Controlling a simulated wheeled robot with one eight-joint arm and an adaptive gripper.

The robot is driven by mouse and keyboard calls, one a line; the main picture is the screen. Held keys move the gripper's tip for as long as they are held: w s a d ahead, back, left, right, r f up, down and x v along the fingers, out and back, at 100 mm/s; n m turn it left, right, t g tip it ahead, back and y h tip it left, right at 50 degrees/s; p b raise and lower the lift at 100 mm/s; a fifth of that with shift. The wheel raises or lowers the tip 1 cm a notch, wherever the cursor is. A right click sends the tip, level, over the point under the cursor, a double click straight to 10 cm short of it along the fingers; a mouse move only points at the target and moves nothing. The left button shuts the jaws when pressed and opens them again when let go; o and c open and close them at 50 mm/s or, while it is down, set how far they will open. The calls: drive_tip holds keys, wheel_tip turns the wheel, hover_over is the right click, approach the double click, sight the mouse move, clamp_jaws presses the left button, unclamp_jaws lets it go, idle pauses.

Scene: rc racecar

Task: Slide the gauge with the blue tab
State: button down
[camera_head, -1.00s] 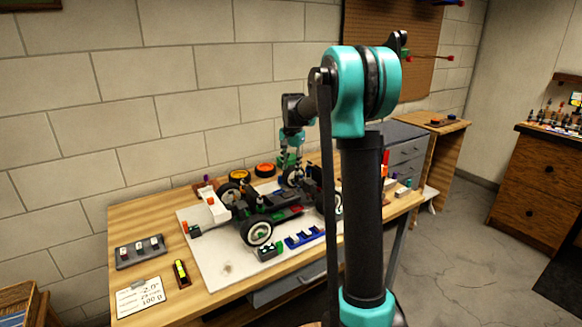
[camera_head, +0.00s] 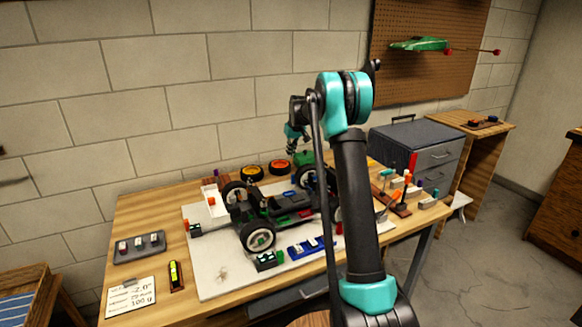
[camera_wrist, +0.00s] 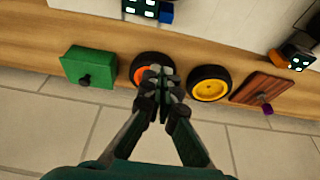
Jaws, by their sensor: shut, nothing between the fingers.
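My gripper (camera_wrist: 157,82) is shut and empty in the wrist view, over the back edge of the workbench by the orange-hubbed wheel (camera_wrist: 150,68). In the head view, my gripper (camera_head: 294,148) is small, above the back of the bench, near the green box (camera_head: 306,158). At the bench's right end are several small pieces with coloured tabs. One pale block (camera_head: 428,202) there has a small blue or purple tab (camera_head: 436,192). I cannot tell surely whether this is the gauge. My gripper is well apart from it.
The bench (camera_head: 140,215) holds an RC car chassis (camera_head: 280,210) on a pale mat (camera_head: 215,270), with a blue tray (camera_head: 305,247) in front. A yellow-hubbed wheel (camera_wrist: 209,83) and a brown block (camera_wrist: 262,88) lie along the back edge. A grey cabinet (camera_head: 425,145) stands behind the right end.

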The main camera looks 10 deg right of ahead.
drive_tip(key=x, duration=1)
drive_tip(key=shift+w+r, duration=0.1)
drive_tip(key=shift+s+d, duration=0.3)
drive_tip(key=shift+s, duration=0.7)
drive_tip(key=shift+s+d, duration=0.25)
drive_tip(key=shift+s, duration=0.7)
